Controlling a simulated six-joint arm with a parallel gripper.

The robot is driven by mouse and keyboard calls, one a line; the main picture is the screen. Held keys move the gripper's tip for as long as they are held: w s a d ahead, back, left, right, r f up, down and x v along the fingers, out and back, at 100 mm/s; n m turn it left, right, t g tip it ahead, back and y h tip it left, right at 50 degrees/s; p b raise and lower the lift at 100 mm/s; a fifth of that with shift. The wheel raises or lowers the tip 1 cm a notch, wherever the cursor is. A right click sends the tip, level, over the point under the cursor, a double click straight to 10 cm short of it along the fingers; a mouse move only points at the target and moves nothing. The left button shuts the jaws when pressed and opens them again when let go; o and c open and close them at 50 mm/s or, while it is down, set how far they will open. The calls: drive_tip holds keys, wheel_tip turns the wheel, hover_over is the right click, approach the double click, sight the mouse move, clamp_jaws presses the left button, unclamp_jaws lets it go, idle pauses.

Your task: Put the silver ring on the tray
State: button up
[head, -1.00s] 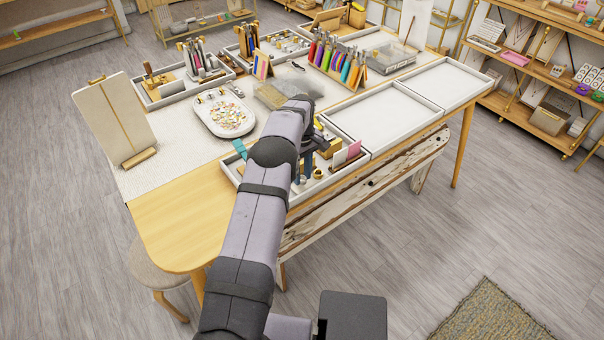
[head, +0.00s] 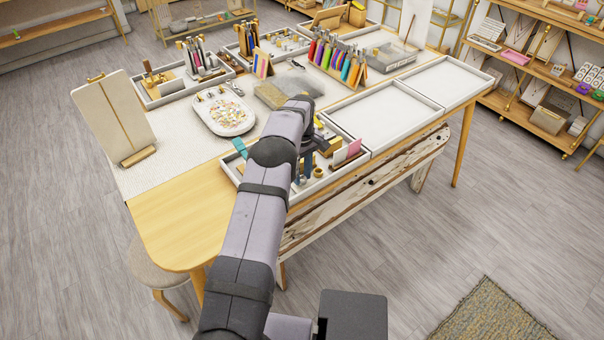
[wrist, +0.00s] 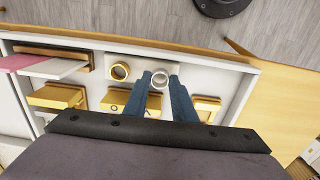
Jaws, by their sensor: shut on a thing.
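The silver ring (wrist: 159,78) shows in the wrist view between the two blue fingertips of my gripper (wrist: 159,80). The gripper is shut on it, over the white-framed display box (wrist: 245,85). I cannot tell whether the ring is clear of its holder. A gold ring (wrist: 120,71) sits just left of it. In the head view my gripper (head: 303,170) is over the same box, largely hidden by my arm; the silver ring cannot be made out there. A rounded white tray (head: 203,118) with colourful small pieces lies to the left. Two empty rectangular white trays, one nearer (head: 385,115) and one farther (head: 440,82), lie to the right.
Gold-coloured blocks (wrist: 55,97) and a pink card (wrist: 30,62) stand in the box. A rack of colourful pliers (head: 338,60) is behind my arm. A tan display board (head: 115,115) stands at the left. The front-left wooden tabletop (head: 185,225) is bare.

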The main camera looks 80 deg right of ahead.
drive_tip(key=shift+f+b, duration=0.35)
drive_tip(key=shift+f, duration=0.1)
idle(0.8)
drive_tip(key=o, duration=1.1)
drive_tip(key=shift+c, duration=0.2)
drive_tip(key=shift+r, duration=0.1)
wheel_tip(320, 180, up, 7)
drive_tip(key=b, duration=0.2)
